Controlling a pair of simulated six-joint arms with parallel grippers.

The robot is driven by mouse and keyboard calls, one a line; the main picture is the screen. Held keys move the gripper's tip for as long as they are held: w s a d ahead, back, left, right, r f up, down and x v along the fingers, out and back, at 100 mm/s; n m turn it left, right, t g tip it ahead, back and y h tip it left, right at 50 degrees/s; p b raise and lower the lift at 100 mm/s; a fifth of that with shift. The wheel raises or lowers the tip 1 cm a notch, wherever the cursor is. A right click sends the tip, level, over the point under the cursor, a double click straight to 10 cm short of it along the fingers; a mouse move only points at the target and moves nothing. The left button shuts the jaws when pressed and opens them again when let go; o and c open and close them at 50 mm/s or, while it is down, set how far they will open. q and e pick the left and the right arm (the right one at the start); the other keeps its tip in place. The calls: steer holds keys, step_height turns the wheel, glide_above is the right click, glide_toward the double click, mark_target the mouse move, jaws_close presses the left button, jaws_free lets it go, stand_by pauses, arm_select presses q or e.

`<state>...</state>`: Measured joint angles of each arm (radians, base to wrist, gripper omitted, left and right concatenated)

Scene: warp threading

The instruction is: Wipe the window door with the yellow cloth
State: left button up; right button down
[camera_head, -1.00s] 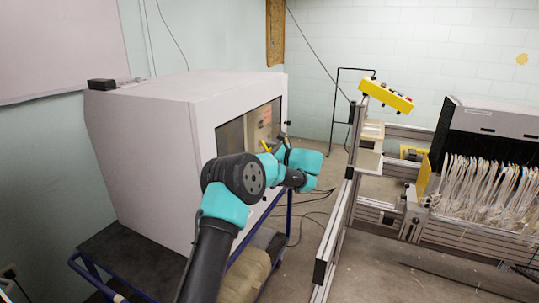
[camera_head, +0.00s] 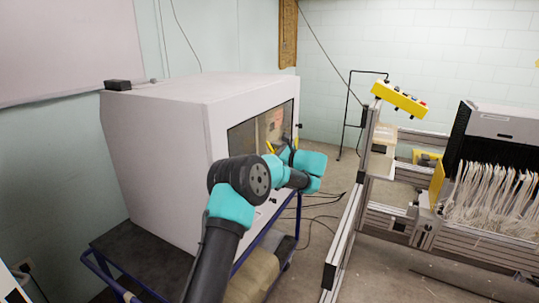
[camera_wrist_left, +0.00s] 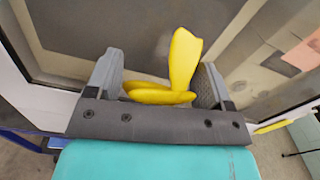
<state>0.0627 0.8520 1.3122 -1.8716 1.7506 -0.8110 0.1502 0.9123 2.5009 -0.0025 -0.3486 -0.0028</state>
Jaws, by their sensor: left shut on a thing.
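The window door (camera_head: 243,138) is a dark glass pane in a pale frame on the side of the white box-shaped cabinet. Its glass (camera_wrist_left: 95,22) fills much of the left wrist view. My left gripper (camera_head: 280,151) is in front of the pane's lower part. In the left wrist view, my left gripper (camera_wrist_left: 160,88) is shut on the yellow cloth (camera_wrist_left: 184,60), which stands up between the fingers with a fold lying across. The yellow cloth (camera_head: 271,147) shows small in the head view. I cannot tell whether it touches the glass. My right gripper is out of view.
The white cabinet (camera_head: 160,150) stands on a blue-framed cart (camera_head: 100,265). To the right is a metal-framed loom (camera_head: 400,222) with white threads and a yellow control box (camera_head: 400,98). Cables lie on the floor between them.

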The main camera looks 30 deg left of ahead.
arm_select(q)
steer(key=shift+a, duration=1)
stand_by(0.3)
steer(key=shift+w, duration=1.95)
steer(key=shift+a, duration=0.1)
steer(key=shift+s, duration=0.1)
steer(key=shift+s, duration=1.95)
steer(key=shift+d, duration=0.25)
